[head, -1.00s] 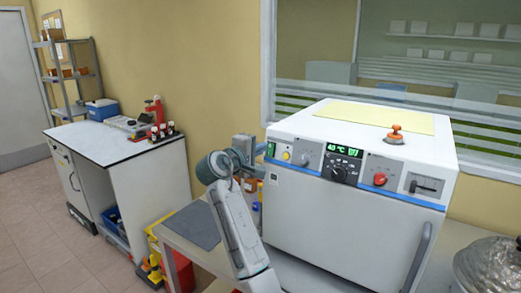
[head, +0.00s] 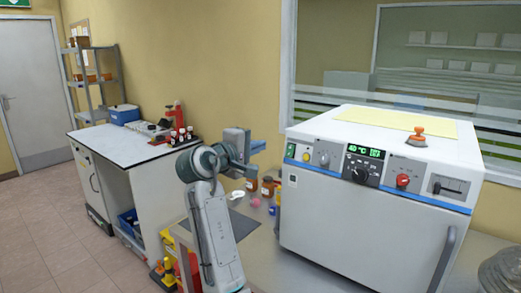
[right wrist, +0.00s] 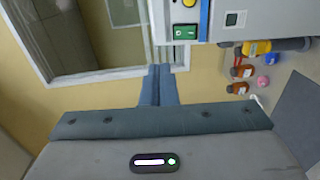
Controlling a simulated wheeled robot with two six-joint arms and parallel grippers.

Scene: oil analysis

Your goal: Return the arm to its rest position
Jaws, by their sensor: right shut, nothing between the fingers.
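My right gripper (head: 257,147) is raised in front of the yellow wall, left of the white oven (head: 365,215). Its blue fingers are closed together with nothing between them, and it touches nothing that I can see. In the right wrist view, the shut fingers (right wrist: 158,86) point towards the wall and window frame. My right arm rises from the bottom of the head view and bends at a grey-green joint. My left gripper is not in view.
Brown bottles (head: 267,187) and a pink item (head: 256,203) stand on the table below the gripper, beside the oven. A grey mat (head: 243,226) lies near my arm. A white-topped side bench (head: 115,143) stands at left. The floor at left is clear.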

